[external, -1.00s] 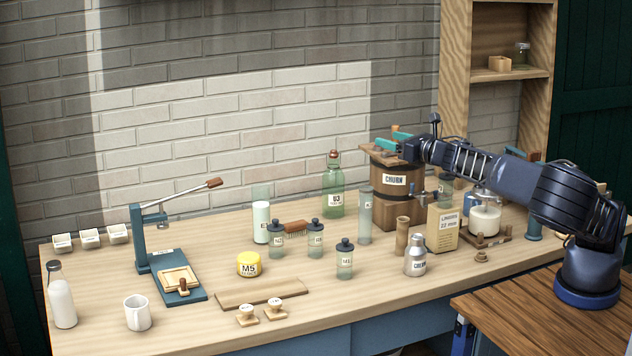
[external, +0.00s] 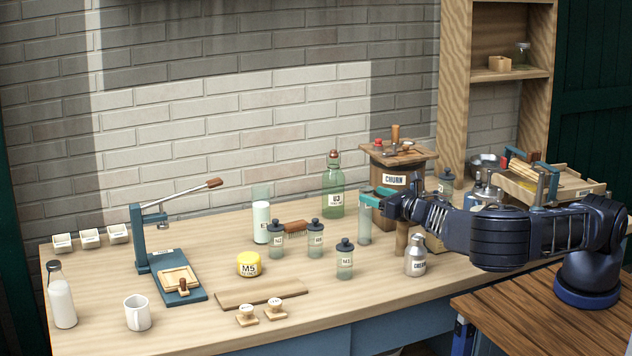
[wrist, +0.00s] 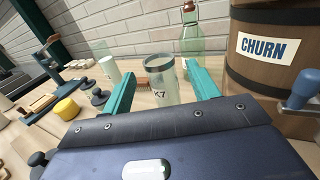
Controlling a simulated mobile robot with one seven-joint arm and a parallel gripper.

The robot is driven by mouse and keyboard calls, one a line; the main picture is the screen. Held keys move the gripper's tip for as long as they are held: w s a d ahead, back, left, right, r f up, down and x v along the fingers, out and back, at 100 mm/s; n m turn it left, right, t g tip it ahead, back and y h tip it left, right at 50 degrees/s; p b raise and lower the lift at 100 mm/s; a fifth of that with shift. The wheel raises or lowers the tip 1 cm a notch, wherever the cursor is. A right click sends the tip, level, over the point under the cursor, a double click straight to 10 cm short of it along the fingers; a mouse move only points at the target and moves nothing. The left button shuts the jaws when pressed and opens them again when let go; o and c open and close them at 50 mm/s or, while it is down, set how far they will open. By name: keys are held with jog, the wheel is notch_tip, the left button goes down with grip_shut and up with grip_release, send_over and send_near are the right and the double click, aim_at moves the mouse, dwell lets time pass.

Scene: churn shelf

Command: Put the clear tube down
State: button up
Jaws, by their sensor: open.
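The clear tube (external: 365,228) stands upright on the bench, in front of the churn barrel. In the wrist view the tube (wrist: 160,84), with a dark-lettered label, shows between my two teal fingers. My gripper (external: 377,197) is open at the height of the tube's upper part, with a gap beside the tube on each side in the wrist view (wrist: 160,74). I cannot tell exactly how deep the tube sits between the fingers.
The wooden churn (external: 391,180) stands close behind, with the green bottle (external: 333,195) to its left. A wooden cylinder (external: 401,240) and a metal flask (external: 415,258) stand near my wrist. A small stoppered jar (external: 345,262) stands front left. Bench space left of the tube is partly clear.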

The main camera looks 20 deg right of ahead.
jog(key=x, duration=0.6)
jog(key=shift+f, duration=0.15)
grip_shut()
dwell(0.4)
